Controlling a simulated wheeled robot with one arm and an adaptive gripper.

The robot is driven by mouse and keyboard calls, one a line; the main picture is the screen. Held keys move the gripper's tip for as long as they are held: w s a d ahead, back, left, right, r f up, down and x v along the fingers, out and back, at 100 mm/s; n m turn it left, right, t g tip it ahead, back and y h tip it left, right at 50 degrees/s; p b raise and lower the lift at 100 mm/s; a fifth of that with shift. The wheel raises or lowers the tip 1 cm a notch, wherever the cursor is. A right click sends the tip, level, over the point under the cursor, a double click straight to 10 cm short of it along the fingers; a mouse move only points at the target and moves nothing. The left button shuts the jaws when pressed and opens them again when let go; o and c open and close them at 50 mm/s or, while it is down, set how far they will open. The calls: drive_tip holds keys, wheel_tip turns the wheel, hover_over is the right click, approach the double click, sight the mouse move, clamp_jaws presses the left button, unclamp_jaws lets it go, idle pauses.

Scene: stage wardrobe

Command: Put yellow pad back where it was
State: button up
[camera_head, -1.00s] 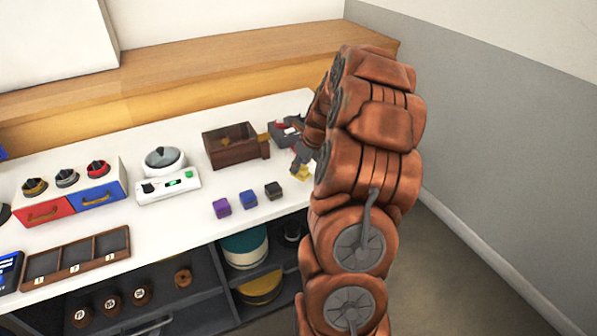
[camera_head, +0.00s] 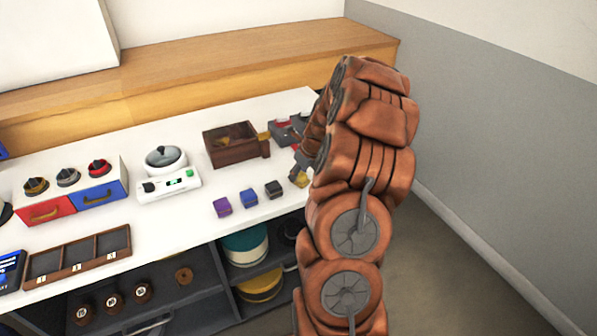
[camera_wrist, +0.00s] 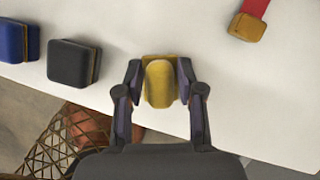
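The yellow pad (camera_wrist: 160,84) is between the two fingers of my gripper (camera_wrist: 159,78) in the wrist view, with a finger close against each side. My gripper appears shut on it. In the head view the yellow pad (camera_head: 299,180) shows small beside my arm, near the table's front edge, at the right end of the row of pads. Its underside is hidden, so I cannot tell if it touches the table. The black pad (camera_wrist: 72,64) and the blue pad (camera_wrist: 14,42) are to its left. A purple pad (camera_head: 222,206) is farther left.
A brown open box (camera_head: 232,154) stands behind the pads. A grey and red item (camera_head: 286,132) is right of it. A white scale with a round dish (camera_head: 168,184), a drawer unit (camera_head: 70,198) and a divided tray (camera_head: 78,262) are left. Shelves lie below.

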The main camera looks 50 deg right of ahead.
drive_tip(key=shift+o, duration=1)
drive_tip(key=shift+r, duration=0.2)
drive_tip(key=b+v, duration=0.1)
drive_tip(key=v, duration=1)
drive_tip(key=shift+s+r, duration=0.15)
drive_tip(key=shift+r, duration=0.25)
